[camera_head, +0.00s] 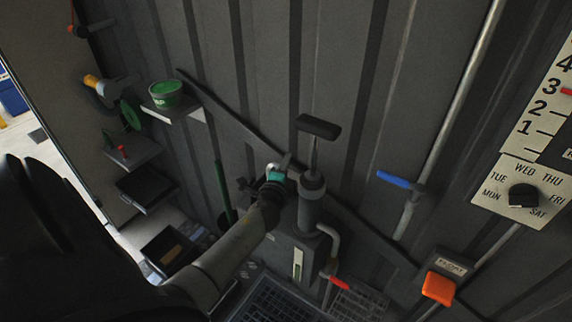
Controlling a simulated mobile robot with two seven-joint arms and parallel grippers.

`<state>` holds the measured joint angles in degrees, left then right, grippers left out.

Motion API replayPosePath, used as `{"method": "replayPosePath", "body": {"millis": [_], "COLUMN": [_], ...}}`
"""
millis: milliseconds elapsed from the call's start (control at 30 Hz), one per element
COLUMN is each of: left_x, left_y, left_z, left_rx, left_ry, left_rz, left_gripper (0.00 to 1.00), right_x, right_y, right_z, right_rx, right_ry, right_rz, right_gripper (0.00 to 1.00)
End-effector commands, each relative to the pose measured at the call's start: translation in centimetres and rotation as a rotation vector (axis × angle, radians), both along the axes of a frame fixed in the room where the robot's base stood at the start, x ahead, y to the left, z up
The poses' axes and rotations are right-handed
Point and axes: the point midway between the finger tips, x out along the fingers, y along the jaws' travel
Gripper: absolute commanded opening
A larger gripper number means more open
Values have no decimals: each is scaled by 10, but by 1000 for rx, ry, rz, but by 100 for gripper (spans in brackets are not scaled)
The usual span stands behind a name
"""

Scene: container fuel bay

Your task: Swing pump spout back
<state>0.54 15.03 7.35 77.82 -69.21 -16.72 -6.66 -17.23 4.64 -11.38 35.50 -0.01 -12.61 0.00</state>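The hand pump (311,205) is a grey upright cylinder against the ribbed wall, with a thin rod and a dark T-shaped handle (318,127) above it. A bent grey pipe (332,238), which looks like the spout, comes off its right side and curves down. My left gripper (283,168), with a teal band, is just left of the pump's top. Its fingers are small and partly merge with the pump's edge, so I cannot tell whether they touch it or are open. My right gripper is not in view.
A red-handled valve (338,283) is below the pipe. A blue-handled valve (394,180), an orange box (438,288) and a dial panel (522,195) are to the right. A green tub (166,93) sits on a shelf at left. A grating (275,303) lies below the pump.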

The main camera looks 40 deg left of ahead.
Motion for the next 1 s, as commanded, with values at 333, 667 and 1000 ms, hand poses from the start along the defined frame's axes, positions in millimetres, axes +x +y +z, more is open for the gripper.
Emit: {"method": "replayPosePath", "body": {"millis": [333, 667, 1000], "left_x": [0, 0, 0], "left_y": [0, 0, 0], "left_z": [0, 0, 0], "left_rx": [0, 0, 0], "left_ry": [0, 1, 1], "left_rz": [0, 0, 0], "left_gripper": [0, 0, 0], "right_x": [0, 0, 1], "right_y": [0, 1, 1], "right_z": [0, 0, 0], "right_rx": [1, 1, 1], "right_ry": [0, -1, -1], "right_rz": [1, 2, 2], "right_gripper": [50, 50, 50]}}
